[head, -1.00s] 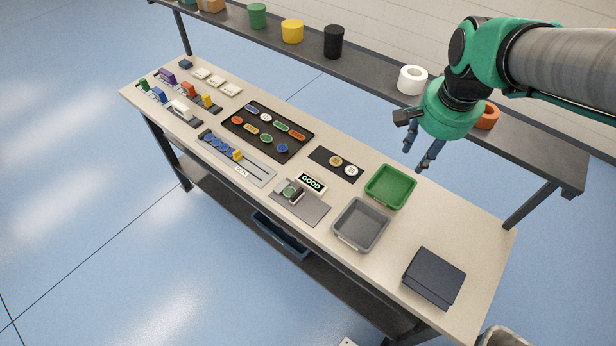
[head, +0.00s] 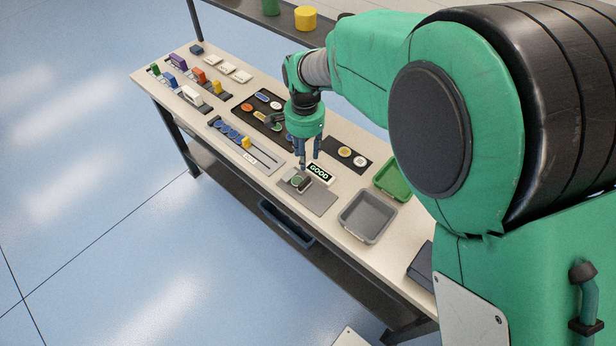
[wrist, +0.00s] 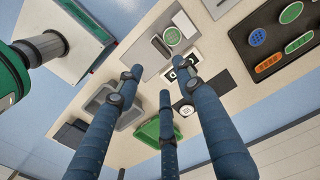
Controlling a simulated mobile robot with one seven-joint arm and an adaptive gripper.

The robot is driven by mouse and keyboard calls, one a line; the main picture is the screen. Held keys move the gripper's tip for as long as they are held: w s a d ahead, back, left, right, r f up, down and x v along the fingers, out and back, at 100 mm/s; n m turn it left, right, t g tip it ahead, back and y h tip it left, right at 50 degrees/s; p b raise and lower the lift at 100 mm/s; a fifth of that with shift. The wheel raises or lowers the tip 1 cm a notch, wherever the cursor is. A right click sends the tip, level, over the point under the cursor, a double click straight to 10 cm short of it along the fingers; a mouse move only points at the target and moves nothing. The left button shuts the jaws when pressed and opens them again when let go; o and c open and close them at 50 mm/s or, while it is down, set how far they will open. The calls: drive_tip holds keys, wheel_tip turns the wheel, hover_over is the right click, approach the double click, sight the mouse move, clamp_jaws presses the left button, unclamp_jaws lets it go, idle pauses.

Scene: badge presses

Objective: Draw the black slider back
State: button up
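The badge press (head: 315,198) is a grey plate with a green round badge (head: 297,180) in a pale holder. A small dark block beside the badge (wrist: 161,47) looks like the black slider; it is too small to be sure. In the wrist view the press plate (wrist: 150,66) is at the top, the green badge lying on its fitting. My gripper (head: 306,164) hangs fingers down just behind the press, near the GOOD sign (head: 320,173). In the wrist view its three blue fingers (wrist: 158,82) are spread apart with nothing between them. I cannot tell its exact height.
A dark tray of badges (head: 245,112), a rack with blue discs and a yellow pusher (head: 245,142), and coloured blocks (head: 199,75) lie left. A grey bin (head: 367,217) and a green bin (head: 391,178) lie right. A shelf (head: 240,14) runs behind.

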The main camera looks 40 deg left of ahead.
sight(306, 182)
drive_tip(key=shift+f, duration=0.1)
idle(0.3)
wheel_tip(306, 182, down, 14)
drive_tip(key=shift+r+b, duration=0.15)
drive_tip(key=shift+b, duration=0.85)
clamp_jaws()
